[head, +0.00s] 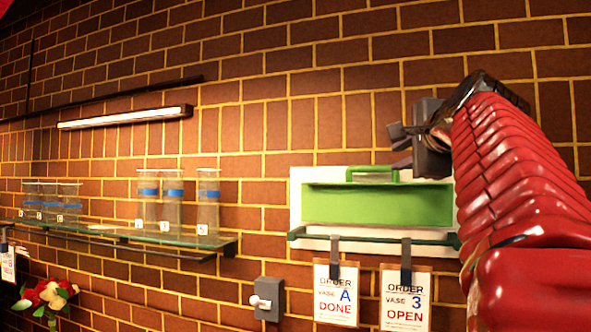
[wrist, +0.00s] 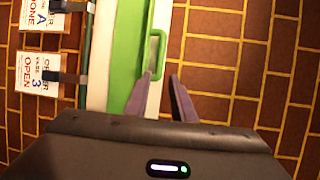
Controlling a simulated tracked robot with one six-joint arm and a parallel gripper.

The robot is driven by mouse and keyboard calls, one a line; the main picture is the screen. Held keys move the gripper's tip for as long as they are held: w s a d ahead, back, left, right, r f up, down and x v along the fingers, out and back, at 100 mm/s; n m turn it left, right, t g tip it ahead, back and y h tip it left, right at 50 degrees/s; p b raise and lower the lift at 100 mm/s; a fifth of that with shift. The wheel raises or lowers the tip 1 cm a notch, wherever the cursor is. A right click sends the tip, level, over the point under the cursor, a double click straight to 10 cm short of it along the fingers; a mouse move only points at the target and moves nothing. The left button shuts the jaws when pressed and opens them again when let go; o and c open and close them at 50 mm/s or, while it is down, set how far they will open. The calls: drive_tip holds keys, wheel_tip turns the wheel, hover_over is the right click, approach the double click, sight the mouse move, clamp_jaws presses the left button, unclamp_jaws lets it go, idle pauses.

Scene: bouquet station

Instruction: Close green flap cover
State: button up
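The green flap cover (head: 375,205) is a wide box-like piece on a white wall panel (head: 296,203). Its green handle (head: 372,170) stands up along its top edge. I cannot tell how far the flap is open. In the wrist view the flap (wrist: 126,55) runs up the picture, with the handle loop (wrist: 163,47) on its right side. My gripper (head: 398,148) is above the right part of the flap. Contact is unclear.
A dark rail (head: 375,238) below the flap carries two hanging order cards, DONE (head: 336,295) and OPEN (head: 405,300). A switch box (head: 268,299) is left of them. A glass shelf (head: 120,236) with several vases is farther left, above flowers (head: 47,294).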

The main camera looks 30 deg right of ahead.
sight(377, 170)
drive_tip(key=x, duration=1.3)
drive_tip(key=shift+w+d, duration=0.2)
drive_tip(key=shift+w, duration=0.05)
drive_tip(key=shift+c, duration=0.6)
drive_tip(key=shift+f, duration=0.1)
clamp_jaws()
drive_tip(key=shift+d, duration=0.25)
drive_tip(key=shift+a, duration=0.15)
